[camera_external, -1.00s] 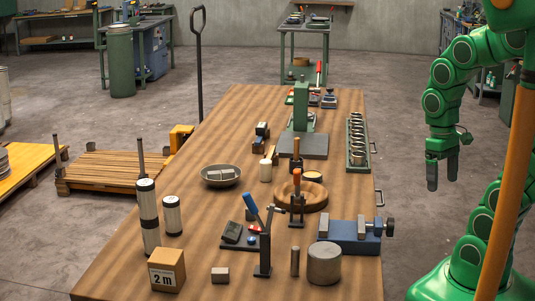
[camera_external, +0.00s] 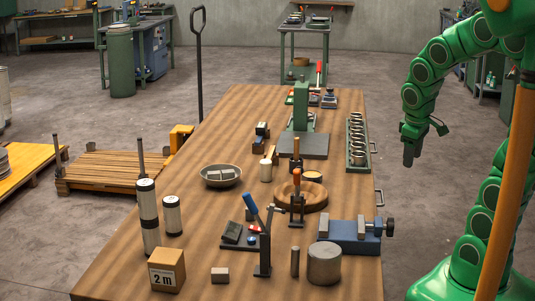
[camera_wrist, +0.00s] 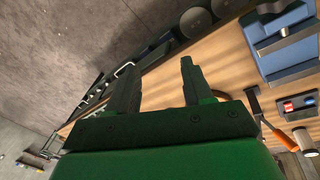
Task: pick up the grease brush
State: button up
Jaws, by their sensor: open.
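I cannot make out the grease brush for certain. A small pale wooden piece (camera_external: 274,155), which may be its handle, shows just behind a cream cup (camera_external: 266,172) near the middle of the workbench (camera_external: 215,245). My gripper (camera_external: 409,158) hangs in the air off the bench's right side, fingers down, apart from everything. In the wrist view its two fingers (camera_wrist: 159,78) are spread with nothing between them.
A blue vise (camera_external: 350,235) stands at the bench's right edge, with a green rack of round parts (camera_external: 357,143) farther back. A wooden ring bowl (camera_external: 318,198), toggle clamps and a grey cylinder (camera_external: 324,263) crowd the middle and front. The bench's left rear is fairly clear.

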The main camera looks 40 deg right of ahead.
aim_at(296, 155)
jog(key=w+d+t, duration=0.4)
jog(key=w, duration=1.1)
jog(key=w+d+t, duration=0.4)
jog(key=w, duration=1.1)
jog(key=shift+w+a+f+n+t+y, duration=0.45)
jog(key=shift+w+a+f+y, duration=1.35)
jog(key=shift+w, duration=1.25)
jog(key=shift+w+a+f+n+t+y, duration=0.45)
jog(key=shift+w+a+f+y, duration=0.6)
jog(key=shift+w+a+f, duration=1.7)
jog(key=shift+w+a+f+n+t+y, duration=0.2)
jog(key=shift+w+a+f+n+y, duration=0.4)
jog(key=shift+w+a+f+y, duration=1.95)
jog(key=shift+w+d+r+h, duration=0.7)
jog(key=shift+d+h, duration=0.2)
jog(key=shift+h, duration=0.2)
grip_shut()
